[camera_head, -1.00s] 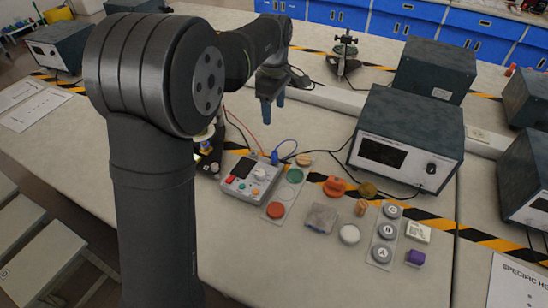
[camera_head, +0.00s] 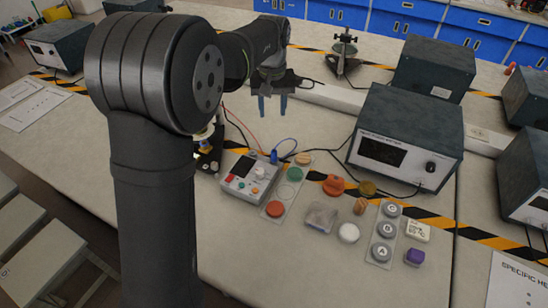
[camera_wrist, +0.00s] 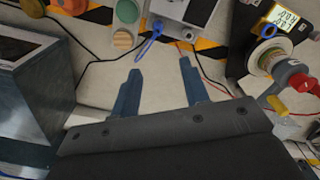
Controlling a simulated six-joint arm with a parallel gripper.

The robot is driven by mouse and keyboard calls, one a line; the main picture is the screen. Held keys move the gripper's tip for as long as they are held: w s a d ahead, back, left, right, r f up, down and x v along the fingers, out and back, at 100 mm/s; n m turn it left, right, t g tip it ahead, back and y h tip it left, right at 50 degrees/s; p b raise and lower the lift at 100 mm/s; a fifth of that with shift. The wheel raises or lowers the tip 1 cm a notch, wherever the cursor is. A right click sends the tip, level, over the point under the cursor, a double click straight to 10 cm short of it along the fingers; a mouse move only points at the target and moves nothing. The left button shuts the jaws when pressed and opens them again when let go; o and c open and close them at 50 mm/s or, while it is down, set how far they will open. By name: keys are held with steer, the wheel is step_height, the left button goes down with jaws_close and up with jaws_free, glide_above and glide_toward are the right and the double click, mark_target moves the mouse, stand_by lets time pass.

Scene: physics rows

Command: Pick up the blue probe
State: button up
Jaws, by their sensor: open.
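The blue probe (camera_head: 274,157) stands at the right edge of the grey meter box (camera_head: 249,176), with a blue cable looping off behind it. In the wrist view the probe (camera_wrist: 157,29) shows at the top beside the meter box (camera_wrist: 188,10). My gripper (camera_head: 272,111) is open and empty above the bench, behind and above the probe in the head view. In the wrist view its two blue fingers (camera_wrist: 160,68) point towards the probe, with bare bench between them. They do not touch it.
A card with coloured discs (camera_head: 291,192) lies right of the meter box. A large dark instrument (camera_head: 405,140) stands further right. A small apparatus (camera_wrist: 268,60) with a red and yellow connector stands at right in the wrist view. Cables cross the bench.

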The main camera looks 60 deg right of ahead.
steer(key=m, duration=0.6)
glide_toward(274, 151)
steer(key=f, duration=0.5)
steer(key=shift+w+f, duration=0.25)
steer(key=shift+s+f, duration=0.15)
steer(key=shift+f, duration=1.2)
steer(key=shift+s+f, duration=0.1)
steer(key=shift+f, duration=1.2)
jaws_close()
